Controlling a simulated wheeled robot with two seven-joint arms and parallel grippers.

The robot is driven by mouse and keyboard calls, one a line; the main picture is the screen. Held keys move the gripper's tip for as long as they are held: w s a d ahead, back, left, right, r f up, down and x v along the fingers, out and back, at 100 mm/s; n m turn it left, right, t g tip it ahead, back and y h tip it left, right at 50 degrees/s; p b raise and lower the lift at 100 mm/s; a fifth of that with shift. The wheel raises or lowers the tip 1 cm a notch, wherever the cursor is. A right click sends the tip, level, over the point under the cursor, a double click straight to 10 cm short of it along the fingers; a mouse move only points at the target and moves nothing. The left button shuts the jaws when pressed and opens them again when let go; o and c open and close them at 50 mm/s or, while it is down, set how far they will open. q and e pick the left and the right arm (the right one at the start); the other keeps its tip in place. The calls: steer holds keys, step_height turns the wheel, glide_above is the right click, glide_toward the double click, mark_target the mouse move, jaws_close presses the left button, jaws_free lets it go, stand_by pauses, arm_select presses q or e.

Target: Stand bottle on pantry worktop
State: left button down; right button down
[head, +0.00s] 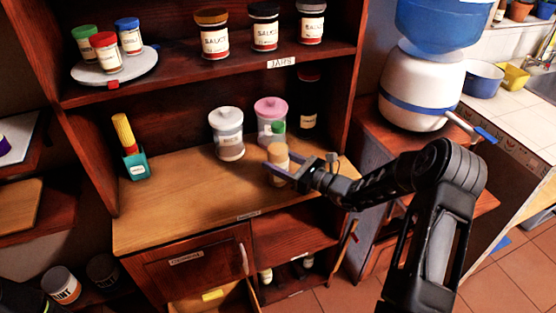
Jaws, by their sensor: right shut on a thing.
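My right gripper (288,172) reaches in from the right over the pantry worktop (185,190). The bottle looks upright, near the right part of the worktop. The fingers cover part of it, and I cannot tell whether its base touches the wood. A dark bottle (308,105) stands at the back right of the worktop under the shelf.
A teal holder (136,166) stands at the left. The front and centre-left worktop is clear. A drawer (215,300) is open below.

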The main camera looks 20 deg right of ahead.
steer(key=c, duration=0.5)
jaws_free()
steer(key=shift+f, duration=0.1)
steer(key=shift+s+d, duration=0.1)
steer(key=shift+s, duration=0.1)
steer(key=b+v, duration=0.1)
steer(key=v, duration=1)
steer(key=shift+s+d+b, duration=0.15)
steer(key=shift+s+b, duration=0.1)
steer(key=shift+b, duration=0.1)
